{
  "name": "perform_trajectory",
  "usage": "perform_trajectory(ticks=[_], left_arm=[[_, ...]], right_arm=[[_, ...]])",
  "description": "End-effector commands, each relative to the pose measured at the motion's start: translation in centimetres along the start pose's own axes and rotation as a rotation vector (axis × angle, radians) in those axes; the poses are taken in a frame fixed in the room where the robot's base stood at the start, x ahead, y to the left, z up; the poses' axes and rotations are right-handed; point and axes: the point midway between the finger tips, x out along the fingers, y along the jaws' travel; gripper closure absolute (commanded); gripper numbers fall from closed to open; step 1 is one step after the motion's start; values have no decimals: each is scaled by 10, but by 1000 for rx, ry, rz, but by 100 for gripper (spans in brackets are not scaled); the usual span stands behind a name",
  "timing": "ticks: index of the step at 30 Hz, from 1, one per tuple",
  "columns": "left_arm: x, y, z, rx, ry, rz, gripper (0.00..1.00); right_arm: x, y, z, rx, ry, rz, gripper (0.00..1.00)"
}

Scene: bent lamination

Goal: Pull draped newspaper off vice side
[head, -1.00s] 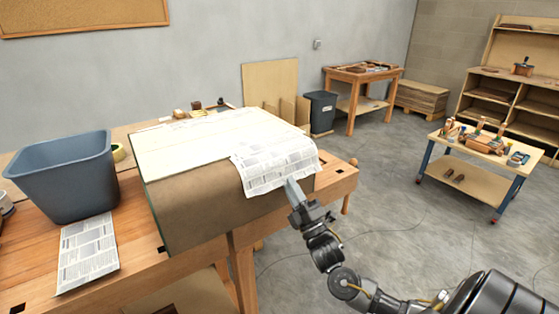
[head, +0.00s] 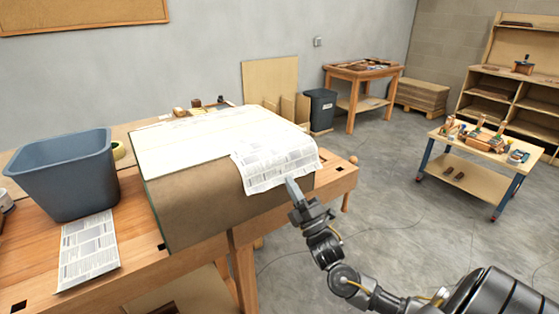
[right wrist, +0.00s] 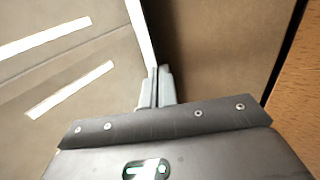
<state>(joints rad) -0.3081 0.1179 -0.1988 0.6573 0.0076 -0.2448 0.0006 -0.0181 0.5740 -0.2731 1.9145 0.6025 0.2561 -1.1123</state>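A printed newspaper sheet (head: 275,162) lies over the right end of a large block-shaped form (head: 215,205) with brown sides and a pale top. Its near edge hangs down over the brown side. My right gripper (head: 292,188) is at this hanging lower edge, with its fingertips overlapping it. In the right wrist view the two fingers (right wrist: 156,88) are close together, and a narrow white strip of the paper (right wrist: 142,35) runs to their tips. They appear shut on the edge. My left gripper is not in view.
The form rests on a wooden workbench (head: 130,245). A grey bin (head: 65,175) and another newspaper piece (head: 88,250) are at the left. A low cart with tools (head: 470,165) stands at the right. The floor between is clear.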

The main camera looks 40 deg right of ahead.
Motion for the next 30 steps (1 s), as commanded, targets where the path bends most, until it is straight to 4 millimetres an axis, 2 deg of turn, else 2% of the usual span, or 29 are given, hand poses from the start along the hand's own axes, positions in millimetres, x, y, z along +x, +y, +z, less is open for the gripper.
perform_trajectory(ticks=[14, 30], left_arm=[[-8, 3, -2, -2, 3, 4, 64], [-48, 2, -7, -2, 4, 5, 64]], right_arm=[[1, 8, 0, 0, 0, 1, 100], [2, 49, 0, 1, 0, 0, 100]])
